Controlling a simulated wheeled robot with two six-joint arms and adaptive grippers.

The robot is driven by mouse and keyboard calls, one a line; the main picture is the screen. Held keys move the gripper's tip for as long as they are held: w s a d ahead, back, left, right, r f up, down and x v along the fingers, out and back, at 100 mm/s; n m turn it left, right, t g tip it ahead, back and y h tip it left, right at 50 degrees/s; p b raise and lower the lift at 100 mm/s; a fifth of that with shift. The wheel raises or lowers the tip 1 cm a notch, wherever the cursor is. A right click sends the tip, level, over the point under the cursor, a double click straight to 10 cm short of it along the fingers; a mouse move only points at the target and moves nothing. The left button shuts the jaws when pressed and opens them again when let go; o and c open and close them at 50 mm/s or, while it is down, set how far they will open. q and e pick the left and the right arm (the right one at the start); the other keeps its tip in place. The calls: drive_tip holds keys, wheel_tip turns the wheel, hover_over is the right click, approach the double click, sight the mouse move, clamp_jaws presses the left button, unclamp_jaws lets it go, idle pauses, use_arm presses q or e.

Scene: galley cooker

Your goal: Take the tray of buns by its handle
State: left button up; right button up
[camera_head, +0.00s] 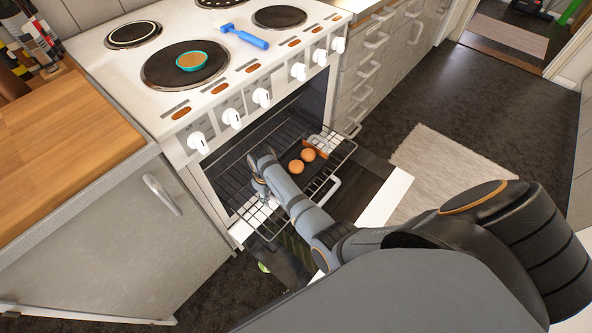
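Two round brown buns (296,166) sit on a dark tray on the wire rack (262,222), which sticks out of the open oven. The tray is partly hidden by my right arm. A white loop (328,192) shows at the front right of the rack; I cannot tell whether it is the tray's handle. My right gripper (259,166) is over the rack, left of the buns, at the oven mouth. Its fingers are small and seen from behind, so their opening and any contact are unclear. My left gripper is out of view.
The oven door (355,190) is lowered below the rack. Floor with a pale rug (440,165) is clear to the right.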

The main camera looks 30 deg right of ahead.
clamp_jaws()
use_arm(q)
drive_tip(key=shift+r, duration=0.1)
use_arm(e)
drive_tip(key=shift+r, duration=0.15)
